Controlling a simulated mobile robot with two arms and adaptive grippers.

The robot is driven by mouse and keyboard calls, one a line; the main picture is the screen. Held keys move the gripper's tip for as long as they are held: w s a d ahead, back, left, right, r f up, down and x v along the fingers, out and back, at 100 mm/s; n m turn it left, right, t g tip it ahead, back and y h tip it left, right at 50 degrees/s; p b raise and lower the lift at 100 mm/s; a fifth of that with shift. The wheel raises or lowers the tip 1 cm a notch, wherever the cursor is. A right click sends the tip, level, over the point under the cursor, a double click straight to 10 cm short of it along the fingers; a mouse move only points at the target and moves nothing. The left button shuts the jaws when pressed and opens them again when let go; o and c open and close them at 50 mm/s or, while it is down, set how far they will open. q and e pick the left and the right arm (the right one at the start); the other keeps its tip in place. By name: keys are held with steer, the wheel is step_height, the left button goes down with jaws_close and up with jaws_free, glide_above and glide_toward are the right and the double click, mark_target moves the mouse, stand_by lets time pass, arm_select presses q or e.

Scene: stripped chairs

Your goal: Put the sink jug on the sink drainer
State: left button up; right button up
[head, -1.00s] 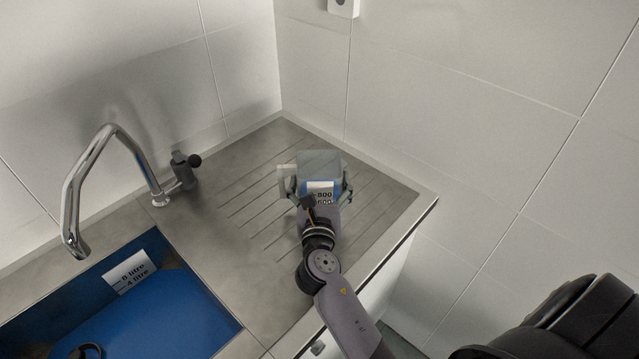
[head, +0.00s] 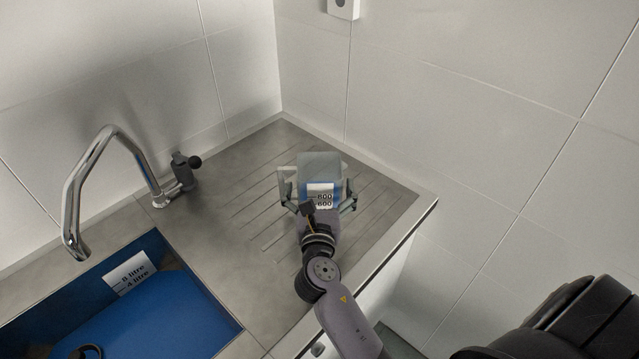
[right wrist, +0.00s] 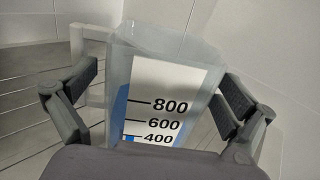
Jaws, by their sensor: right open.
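The sink jug (head: 320,165) is a clear, bluish jug with a white scale label, standing upright on the ribbed sink drainer (head: 255,215). Its handle shows on its left side. My right gripper (head: 318,197) is open, with one finger on each side of the jug. In the right wrist view the jug (right wrist: 165,75) sits between the spread fingers of the gripper (right wrist: 160,100), with a gap visible at the right finger. The jug's base is hidden. My left gripper is not in view.
A chrome tap (head: 72,195) with a dark lever stands left of the drainer. The sink basin (head: 185,310) at lower left holds blue contents and a litre label. Tiled walls (head: 450,90) close off the back and right. The drainer's left part is clear.

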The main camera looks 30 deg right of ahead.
steer(key=b+v, duration=0.1)
steer(key=v, duration=1)
steer(key=shift+d, duration=0.1)
steer(key=shift+c, duration=0.2)
stand_by(0.7)
